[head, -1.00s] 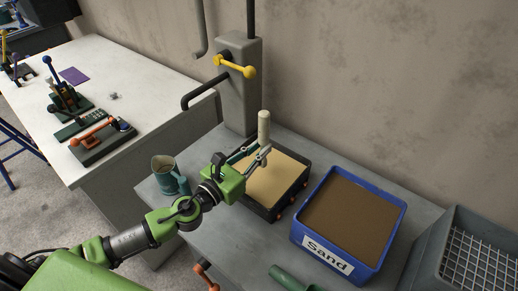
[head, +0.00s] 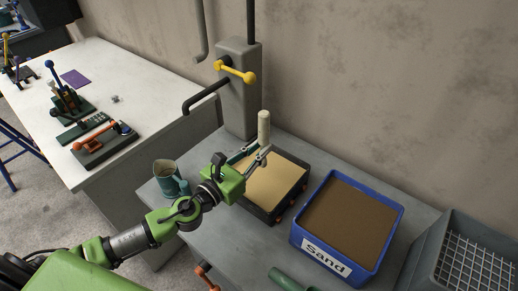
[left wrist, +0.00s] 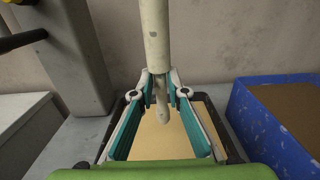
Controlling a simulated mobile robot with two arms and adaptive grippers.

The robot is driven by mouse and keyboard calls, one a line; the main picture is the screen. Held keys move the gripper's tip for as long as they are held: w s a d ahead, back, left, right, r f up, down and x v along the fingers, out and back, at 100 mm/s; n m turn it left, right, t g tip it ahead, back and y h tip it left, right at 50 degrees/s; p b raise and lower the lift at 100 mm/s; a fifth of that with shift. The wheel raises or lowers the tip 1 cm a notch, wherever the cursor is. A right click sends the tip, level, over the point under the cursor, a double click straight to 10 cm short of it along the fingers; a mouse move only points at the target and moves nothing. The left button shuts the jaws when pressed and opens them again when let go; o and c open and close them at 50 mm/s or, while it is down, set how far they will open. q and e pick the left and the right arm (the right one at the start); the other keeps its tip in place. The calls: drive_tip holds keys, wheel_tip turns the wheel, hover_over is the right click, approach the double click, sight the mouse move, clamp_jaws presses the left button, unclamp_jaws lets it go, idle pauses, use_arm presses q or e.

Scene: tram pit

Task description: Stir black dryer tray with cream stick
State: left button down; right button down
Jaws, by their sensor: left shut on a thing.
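The black dryer tray (head: 264,215) stands on the grey bench and holds a flat layer of pale tan sand (head: 277,180). My left gripper (head: 262,154) is shut on the cream stick (head: 264,130), which is upright over the back left part of the tray. In the left wrist view the cream stick (left wrist: 156,40) rises between the fingers (left wrist: 160,92), and its narrower lower end points down at the sand. I cannot tell whether its tip touches the sand. My right gripper is not in view.
A blue box labelled Sand (head: 327,258) stands right of the tray. A grey crate with a wire grid (head: 478,255) is further right. A green-grey jug (head: 165,172) stands left. A grey post with a yellow handle (head: 236,70) rises behind. A green cylinder (head: 290,280) lies in front.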

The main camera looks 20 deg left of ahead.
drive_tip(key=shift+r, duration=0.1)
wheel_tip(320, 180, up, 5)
drive_tip(key=p, duration=0.5)
idle(0.3)
